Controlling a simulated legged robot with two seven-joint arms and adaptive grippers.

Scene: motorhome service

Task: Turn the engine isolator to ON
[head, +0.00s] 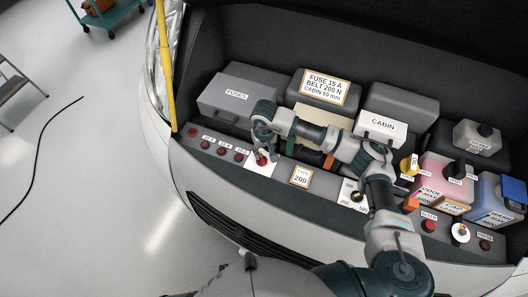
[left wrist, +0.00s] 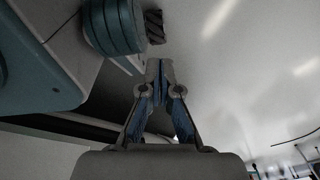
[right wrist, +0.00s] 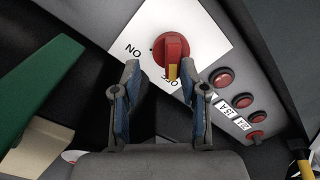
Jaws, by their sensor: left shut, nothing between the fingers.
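The engine isolator is a red rotary knob (right wrist: 172,48) with a yellow pointer on a white plate (right wrist: 205,35). In the right wrist view its pointer is at the partly hidden OFF label; the ON label lies to the left. The knob also shows in the head view (head: 262,160), just below my right gripper. My right gripper (right wrist: 162,80) is open, its fingers apart, with the knob ahead of and between the tips. Contact is not visible. My left gripper (left wrist: 160,70) is shut and empty, over the pale floor and away from the panel.
Red round buttons (head: 222,150) sit left of the isolator. A TYPE 200 card (head: 301,176) and a black dial (head: 356,196) lie to its right. The FUSES case (head: 238,98) and CABIN box (head: 381,128) stand behind. A yellow prop (head: 166,70) rises at left.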

